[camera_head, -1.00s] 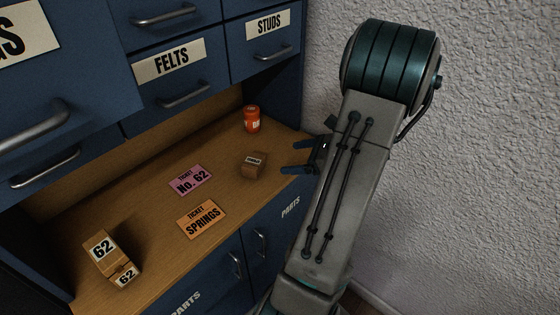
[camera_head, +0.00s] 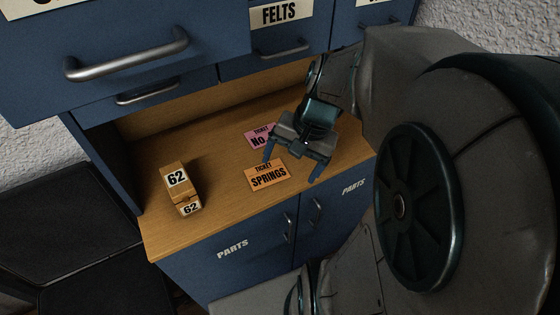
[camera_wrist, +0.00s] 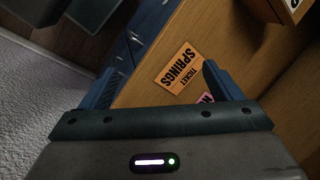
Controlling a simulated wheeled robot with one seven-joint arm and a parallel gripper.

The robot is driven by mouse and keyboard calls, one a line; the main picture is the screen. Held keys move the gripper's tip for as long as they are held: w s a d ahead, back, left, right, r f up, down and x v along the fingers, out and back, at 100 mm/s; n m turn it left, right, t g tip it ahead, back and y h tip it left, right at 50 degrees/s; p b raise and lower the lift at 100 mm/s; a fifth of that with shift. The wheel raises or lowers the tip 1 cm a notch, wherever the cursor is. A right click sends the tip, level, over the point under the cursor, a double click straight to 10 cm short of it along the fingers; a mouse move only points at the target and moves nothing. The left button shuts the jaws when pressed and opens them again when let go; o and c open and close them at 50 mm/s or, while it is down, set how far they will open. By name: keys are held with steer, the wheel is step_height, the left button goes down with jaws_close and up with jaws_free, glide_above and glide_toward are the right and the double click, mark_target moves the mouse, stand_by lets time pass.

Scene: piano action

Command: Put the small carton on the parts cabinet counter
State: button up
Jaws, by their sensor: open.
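A brown carton labelled 62 (camera_head: 174,176) lies on the wooden parts cabinet counter (camera_head: 222,206), left of the tickets. A smaller brown carton labelled 62 (camera_head: 189,207) is at its front end; I cannot tell whether they touch. Part of a brown carton (camera_wrist: 291,8) shows at the top right of the wrist view. My gripper (camera_head: 292,163) is open and empty above the counter near the tickets, right of the cartons. Its spread fingers also show in the wrist view (camera_wrist: 157,82). Another small brown carton, seen earlier farther right, is not visible now.
A dark flat-topped piece (camera_head: 70,205) stands left. The counter around the cartons is clear.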

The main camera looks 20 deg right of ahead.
steer(key=shift+s+a+r+n+t+h, duration=0.3)
steer(key=shift+s+a+r+n+h, duration=0.2)
steer(key=shift+n, duration=0.8)
steer(key=shift+s+a+r+n+t+h, duration=0.35)
steer(key=shift+s+a+n+h, duration=0.2)
steer(key=shift+n, duration=0.75)
steer(key=shift+s+a+r+n+t+h, duration=0.25)
steer(key=shift+s+a+r+n+h, duration=0.25)
steer(key=shift+n, duration=0.8)
steer(key=shift+w, duration=0.1)
